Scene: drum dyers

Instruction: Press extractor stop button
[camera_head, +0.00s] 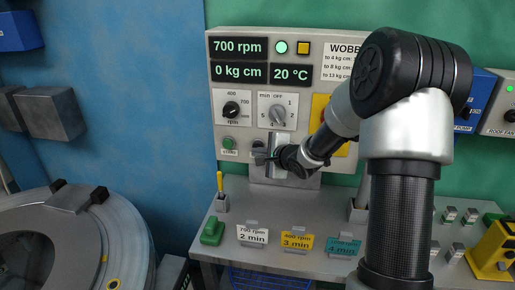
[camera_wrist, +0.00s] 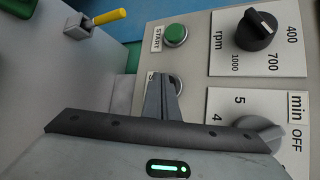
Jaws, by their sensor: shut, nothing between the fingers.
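The extractor control panel (camera_head: 218,100) stands upright at the back, with lit displays reading 700 rpm, 0 kg cm and 20 °C. A green button labelled START (camera_wrist: 175,36) is on its lower left; it also shows in the head view (camera_head: 228,143). In the wrist view, my gripper (camera_wrist: 166,85) is shut and empty, its fingers over a label plate beside START. Only the start of that label, seemingly an S, shows; the stop button itself is mostly hidden behind the fingers. In the head view, my gripper (camera_head: 262,158) is close to the panel's lower part; contact cannot be told.
An rpm knob (camera_head: 231,109) and a minute timer knob (camera_head: 278,115) are above my gripper. The shelf holds a yellow-handled tool (camera_head: 220,183), a green block (camera_head: 212,231) and several label cards. A round metal drum machine (camera_head: 60,245) is at the left.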

